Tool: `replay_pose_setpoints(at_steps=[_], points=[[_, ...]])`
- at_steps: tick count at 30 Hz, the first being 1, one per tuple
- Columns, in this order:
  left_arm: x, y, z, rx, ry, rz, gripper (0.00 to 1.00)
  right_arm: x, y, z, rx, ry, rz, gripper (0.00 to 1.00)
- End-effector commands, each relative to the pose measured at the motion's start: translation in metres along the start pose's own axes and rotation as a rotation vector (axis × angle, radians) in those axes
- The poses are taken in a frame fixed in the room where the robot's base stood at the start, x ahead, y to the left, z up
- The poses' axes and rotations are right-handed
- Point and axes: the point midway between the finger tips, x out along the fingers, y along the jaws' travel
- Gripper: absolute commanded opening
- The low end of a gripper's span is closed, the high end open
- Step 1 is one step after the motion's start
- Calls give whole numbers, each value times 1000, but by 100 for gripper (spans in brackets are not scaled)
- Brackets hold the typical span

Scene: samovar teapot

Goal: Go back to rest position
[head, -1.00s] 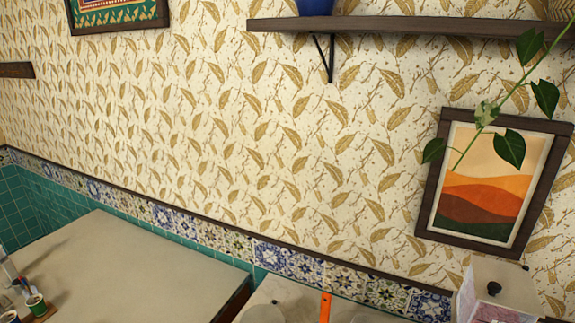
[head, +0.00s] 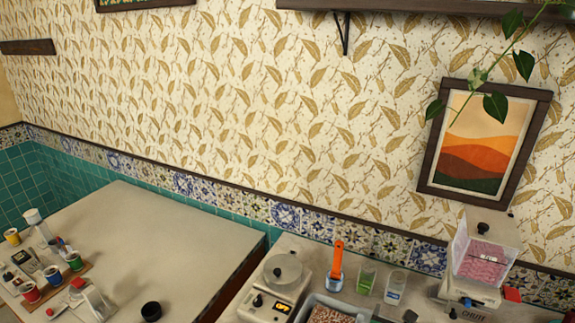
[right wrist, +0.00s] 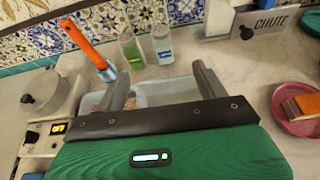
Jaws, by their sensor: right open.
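My right gripper (right wrist: 164,88) shows in the right wrist view with its two grey fingers spread apart and nothing between them. It is over a pale tray (right wrist: 165,94), whose content is partly hidden by the fingers and the green gripper body. In the head view this tray (head: 358,309) holds brownish grains and is cut by the bottom edge. An orange-handled tool (right wrist: 88,46) stands upright, left of the gripper; it also shows in the head view (head: 337,262). My left gripper is in neither view.
Two glasses, one green (head: 366,279) and one clear (head: 395,288), stand behind the tray. A white machine with a round lid (head: 283,270) is left, a chute box (head: 481,262) right. A pink plate (right wrist: 303,112) is at the right. The left table (head: 120,225) holds small cups.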

Motion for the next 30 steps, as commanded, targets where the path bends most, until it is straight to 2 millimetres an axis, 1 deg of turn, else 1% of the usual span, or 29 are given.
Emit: replay_pose_setpoints(at_steps=[2,6,11,14,17,20,23,27,30], points=[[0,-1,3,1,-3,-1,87,-6,-2,-6,70,28,-3,72],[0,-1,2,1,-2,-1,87,-15,-5,-16,197,75,-14,72],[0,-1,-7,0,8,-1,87,-29,-10,-29,373,140,-36,72],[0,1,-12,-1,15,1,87,-40,-14,-38,507,188,-58,72],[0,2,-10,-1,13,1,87,-53,-19,-50,669,245,-94,72],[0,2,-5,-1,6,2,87,-72,-26,-63,878,315,-153,72],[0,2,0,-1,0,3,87,-96,-35,-79,1138,395,-246,72],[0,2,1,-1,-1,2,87,-134,-49,-98,1505,486,-420,72],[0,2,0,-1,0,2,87,-159,-59,-108,1738,526,-559,72]])
